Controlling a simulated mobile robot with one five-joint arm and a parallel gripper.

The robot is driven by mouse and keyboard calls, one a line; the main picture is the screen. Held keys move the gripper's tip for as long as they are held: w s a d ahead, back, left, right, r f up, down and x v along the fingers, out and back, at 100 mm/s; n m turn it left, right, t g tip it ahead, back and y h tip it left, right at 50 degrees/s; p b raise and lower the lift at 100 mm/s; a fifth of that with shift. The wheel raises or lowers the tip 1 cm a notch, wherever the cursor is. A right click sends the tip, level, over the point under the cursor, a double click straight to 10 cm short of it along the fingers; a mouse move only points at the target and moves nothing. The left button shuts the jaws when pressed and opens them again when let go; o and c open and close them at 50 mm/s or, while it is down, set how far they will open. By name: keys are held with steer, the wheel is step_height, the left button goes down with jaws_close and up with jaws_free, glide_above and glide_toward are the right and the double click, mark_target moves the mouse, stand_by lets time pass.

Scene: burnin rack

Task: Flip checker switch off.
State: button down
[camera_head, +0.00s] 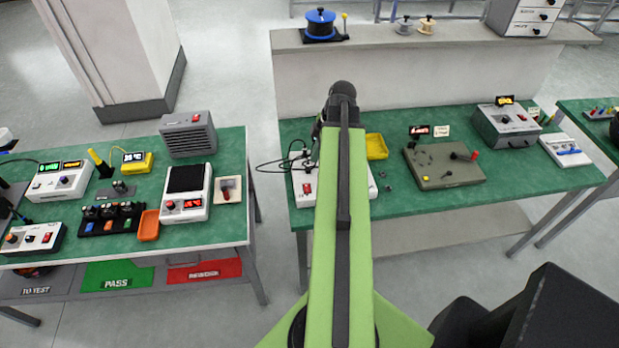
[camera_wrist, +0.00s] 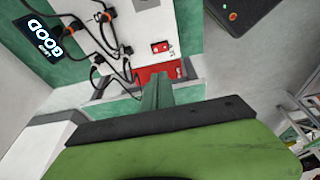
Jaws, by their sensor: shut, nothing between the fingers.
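A white box with cables, which I take for the checker, is on the middle table (camera_head: 305,201), partly hidden behind my arm in the head view. The wrist view shows its white face (camera_wrist: 150,22) with several plugged leads. Its small red switch (camera_wrist: 160,46) shows there, and also in the head view (camera_head: 307,188). I cannot tell the switch's position. A dark sign reading GOOD (camera_wrist: 50,40) is beside it. My gripper (camera_wrist: 158,82) is shut and empty, below the switch in the wrist picture; contact is not visible. In the head view my arm hides the fingers.
A yellow tray (camera_head: 377,147) and an olive panel box (camera_head: 445,166) are right of my arm. A grey box (camera_head: 507,125) stands farther right. The left table (camera_head: 225,229) holds several devices. Behind, a low wall (camera_head: 430,70) carries spools. Floor shows between the tables.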

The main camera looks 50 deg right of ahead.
mark_target(306, 186)
steer(key=shift+s+d, duration=0.2)
steer(key=b+x, duration=0.8)
steer(key=x, duration=0.1)
steer(key=b+x, duration=0.4)
steer(key=b, duration=0.1)
steer(key=shift+s+d+f, duration=0.25)
steer(key=shift+d+f, duration=0.15)
steer(key=shift+f+b, duration=0.2)
steer(key=shift+b, duration=0.1)
